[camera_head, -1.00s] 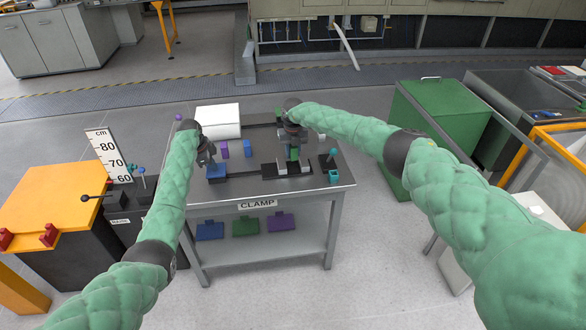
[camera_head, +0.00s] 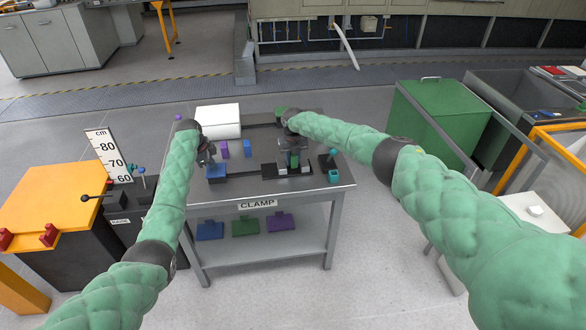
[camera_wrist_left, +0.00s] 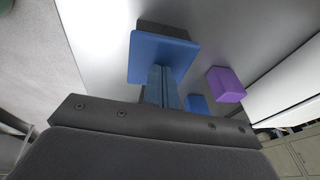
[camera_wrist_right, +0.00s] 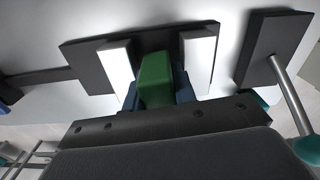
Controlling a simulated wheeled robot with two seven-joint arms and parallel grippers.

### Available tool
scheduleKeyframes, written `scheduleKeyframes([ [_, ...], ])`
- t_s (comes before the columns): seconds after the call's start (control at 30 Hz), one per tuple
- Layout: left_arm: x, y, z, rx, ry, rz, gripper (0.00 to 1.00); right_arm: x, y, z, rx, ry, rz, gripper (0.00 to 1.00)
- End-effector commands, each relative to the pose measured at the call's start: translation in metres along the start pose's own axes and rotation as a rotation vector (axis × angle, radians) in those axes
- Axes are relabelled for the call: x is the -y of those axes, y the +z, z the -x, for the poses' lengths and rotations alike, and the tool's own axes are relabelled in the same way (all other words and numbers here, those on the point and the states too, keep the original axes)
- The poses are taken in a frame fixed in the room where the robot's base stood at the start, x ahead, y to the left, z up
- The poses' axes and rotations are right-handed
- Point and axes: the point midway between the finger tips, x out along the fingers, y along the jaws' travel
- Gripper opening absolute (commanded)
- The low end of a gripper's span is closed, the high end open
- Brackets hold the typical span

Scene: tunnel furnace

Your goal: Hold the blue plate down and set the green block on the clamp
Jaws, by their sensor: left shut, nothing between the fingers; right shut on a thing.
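The blue plate (camera_head: 216,172) lies at the left end of the dark fixture on the table; it also shows in the left wrist view (camera_wrist_left: 160,52). My left gripper (camera_head: 208,161) is shut and empty, its fingertips at the plate's edge; I cannot tell how firmly they touch. The clamp (camera_wrist_left: 0,0) is not visible there. My right gripper (camera_head: 293,150) is shut on the green block (camera_wrist_right: 156,78). The block is between the clamp's two pale jaws (camera_wrist_right: 197,60), at the right end of the table. The block's underside is hidden.
A white box (camera_head: 218,121), a purple block (camera_head: 225,149) and a blue block (camera_head: 247,148) stand on the table behind the plate. A teal-handled lever (camera_head: 333,160) stands right of the clamp. Coloured plates lie on the lower shelf (camera_head: 262,250).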

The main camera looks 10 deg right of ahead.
Motion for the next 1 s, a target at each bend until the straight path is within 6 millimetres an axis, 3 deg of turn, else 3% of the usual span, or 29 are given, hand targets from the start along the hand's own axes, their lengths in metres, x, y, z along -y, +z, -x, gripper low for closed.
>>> scheduleKeyframes([
  [0.63,-0.001,0.001,-0.002,0.000,0.002,0.000,0.00,-0.001,0.000,-0.013,0.001,0.000,0.001,0.03],
  [0.67,-0.001,0.001,-0.001,0.000,0.002,0.000,0.00,-0.001,0.000,-0.013,0.001,0.000,0.001,0.33],
  [0.77,-0.001,0.001,-0.001,0.000,0.002,0.000,0.00,0.000,0.000,-0.013,0.000,0.000,0.001,0.52],
  [1.0,0.000,0.000,-0.001,0.000,0.001,0.000,0.00,0.001,0.000,-0.013,0.000,-0.001,0.000,0.52],
])
